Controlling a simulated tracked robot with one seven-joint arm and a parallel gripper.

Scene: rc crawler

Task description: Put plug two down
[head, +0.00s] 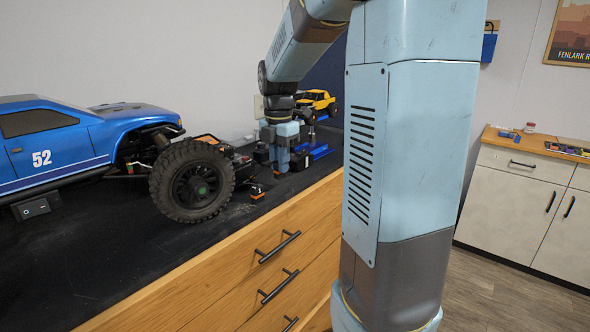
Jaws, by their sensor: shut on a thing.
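My gripper (281,165) is low over the black bench top, to the right of the blue car's wheel. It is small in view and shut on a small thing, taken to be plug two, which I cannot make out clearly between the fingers. I cannot tell whether that thing touches the bench. A small black and orange piece (257,192) lies on the bench to the left of and nearer than my gripper.
A blue RC crawler (75,145) marked 52 fills the left of the bench (120,245), its big wheel (192,182) near my gripper. A blue tray (318,152) and a yellow crawler (316,103) are beyond. My arm hides the right end.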

